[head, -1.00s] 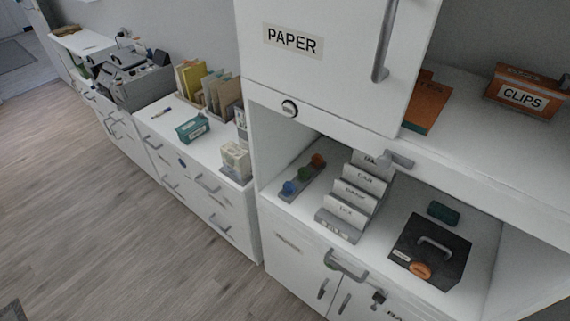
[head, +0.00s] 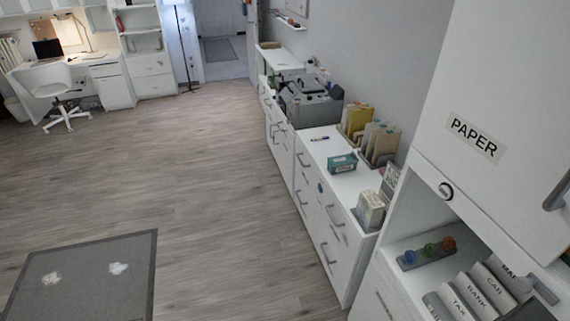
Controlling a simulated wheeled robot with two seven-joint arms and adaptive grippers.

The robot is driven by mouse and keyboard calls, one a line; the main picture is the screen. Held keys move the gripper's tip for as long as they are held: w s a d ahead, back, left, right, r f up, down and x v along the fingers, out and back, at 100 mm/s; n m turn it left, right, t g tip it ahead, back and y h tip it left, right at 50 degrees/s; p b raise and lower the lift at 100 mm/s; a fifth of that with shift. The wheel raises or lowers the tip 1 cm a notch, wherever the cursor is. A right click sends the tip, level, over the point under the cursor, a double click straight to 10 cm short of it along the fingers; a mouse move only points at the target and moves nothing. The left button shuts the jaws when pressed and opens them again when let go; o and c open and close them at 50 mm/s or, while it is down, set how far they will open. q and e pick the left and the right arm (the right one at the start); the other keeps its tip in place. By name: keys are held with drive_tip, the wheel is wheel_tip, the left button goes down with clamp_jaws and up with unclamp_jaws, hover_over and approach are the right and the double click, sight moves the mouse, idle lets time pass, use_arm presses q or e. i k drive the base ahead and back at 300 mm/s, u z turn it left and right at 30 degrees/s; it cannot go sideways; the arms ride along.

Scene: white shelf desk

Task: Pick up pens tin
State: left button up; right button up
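A teal tin or box (head: 341,164) with a pale label sits on the low white cabinet along the wall. Its label is too small to read, so I cannot tell if it is the pens tin. A blue pen (head: 319,139) lies on the same top, a little behind the tin. Neither of my grippers is in view.
Folders in holders (head: 370,136), a grey machine (head: 308,100) and a small pale box (head: 369,210) share the low cabinets (head: 322,178). The tall PAPER cabinet (head: 474,136) stands at the right. Wooden floor (head: 200,150) is open at left, with a grey mat (head: 85,285).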

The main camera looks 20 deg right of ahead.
sight(336, 170)
drive_tip(key=u, duration=0.2)
drive_tip(key=i, duration=2.35)
drive_tip(key=z, duration=1.7)
